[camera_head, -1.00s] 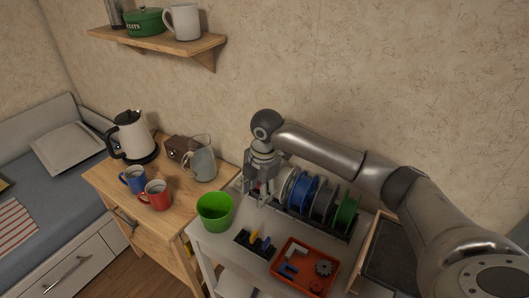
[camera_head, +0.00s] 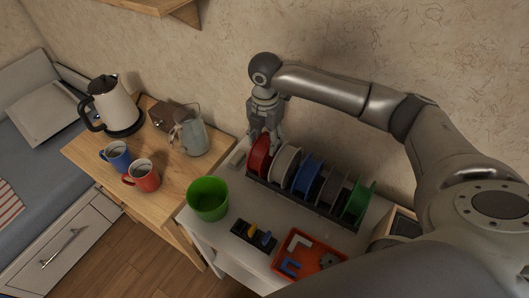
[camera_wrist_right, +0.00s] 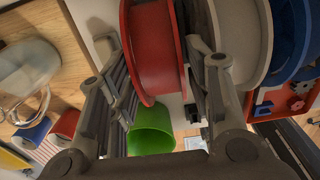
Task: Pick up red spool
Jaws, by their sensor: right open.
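The red spool (camera_head: 260,155) stands upright at the left end of a row of spools in a dark rack (camera_head: 300,201). My right gripper (camera_head: 265,135) is at the wall side of the red spool, close to its upper edge. In the right wrist view the red spool (camera_wrist_right: 152,50) appears between the two spread fingers of the right gripper (camera_wrist_right: 154,60). The fingers are open, one on each side of it; whether either touches it I cannot tell. My left gripper is not in view.
A white spool (camera_head: 285,165) stands close beside the red one, then blue (camera_head: 308,180), grey and green (camera_head: 358,203) spools. A green cup (camera_head: 208,198) and an orange tray (camera_head: 308,262) are in front. A glass pitcher (camera_head: 190,135) stands left; the wall is close behind.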

